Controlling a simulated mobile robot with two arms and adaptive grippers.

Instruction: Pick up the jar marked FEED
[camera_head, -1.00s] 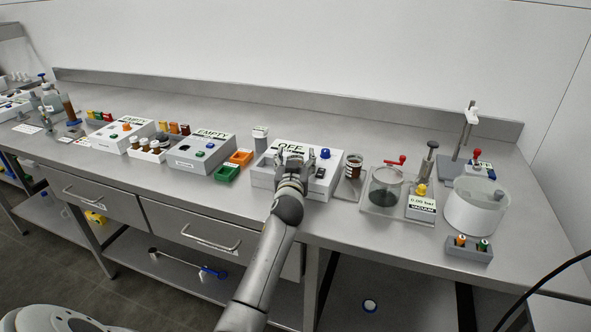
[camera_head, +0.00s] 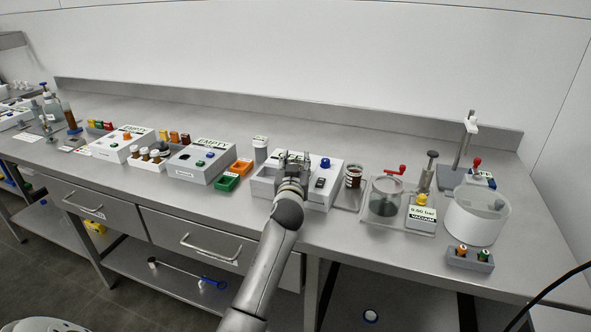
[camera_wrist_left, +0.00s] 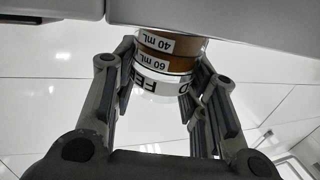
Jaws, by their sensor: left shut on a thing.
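My left gripper (camera_head: 294,160) is at the front of a white box with a blue knob, seen from behind in the head view. In the left wrist view the gripper (camera_wrist_left: 165,75) is shut on the jar marked FEED (camera_wrist_left: 160,82). The jar holds brown content and has a white label, mostly readable as FEED, with 60 mL and 40 mL marks. Its far end is by the edge of a grey surface. In the head view the hand hides this jar. My right gripper is in neither view.
The white box (camera_head: 325,192) stands right behind the hand. The counter's front strip is mostly clear.

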